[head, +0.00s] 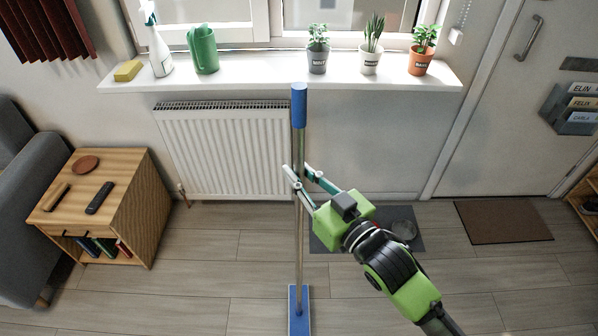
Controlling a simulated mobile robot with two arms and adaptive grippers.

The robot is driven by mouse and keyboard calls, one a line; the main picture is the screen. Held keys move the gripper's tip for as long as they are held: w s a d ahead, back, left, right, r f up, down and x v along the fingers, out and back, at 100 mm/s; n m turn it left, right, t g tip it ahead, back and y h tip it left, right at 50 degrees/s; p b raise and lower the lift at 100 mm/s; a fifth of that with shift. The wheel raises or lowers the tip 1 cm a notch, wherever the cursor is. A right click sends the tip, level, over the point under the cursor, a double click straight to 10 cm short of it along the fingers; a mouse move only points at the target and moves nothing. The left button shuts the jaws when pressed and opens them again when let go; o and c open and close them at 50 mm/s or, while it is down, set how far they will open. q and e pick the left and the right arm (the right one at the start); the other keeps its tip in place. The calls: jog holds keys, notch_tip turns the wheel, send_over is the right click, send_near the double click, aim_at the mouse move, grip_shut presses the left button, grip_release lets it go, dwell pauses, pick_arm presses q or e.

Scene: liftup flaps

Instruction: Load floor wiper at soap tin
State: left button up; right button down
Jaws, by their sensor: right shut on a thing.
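A floor wiper (298,225) with a blue grip on top, a metal pole and a blue flat head (299,312) stands upright in the middle of the head view. My right gripper (298,177) is shut on its pole, below the blue grip. The wiper's head is low in the picture, at floor level; I cannot tell whether it touches the floor. I cannot pick out a soap tin for certain. My left gripper is not in view.
A white radiator (225,150) is behind the wiper under a windowsill (270,80) with a spray bottle (157,45), a green watering can (202,50) and potted plants. A dark grey mat (420,243) lies behind my right arm. A wooden side table (125,185) stands left. The front floor is clear.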

aim_at(303, 155)
jog(key=shift+f, duration=0.3)
dwell(0.5)
jog(key=shift+f, duration=0.25)
dwell(1.4)
notch_tip(303, 155, up, 8)
jog(key=p, duration=0.7)
jog(key=shift+f+p, duration=0.25)
jog(key=shift+p, duration=0.1)
jog(key=shift+f, duration=0.1)
dwell(1.0)
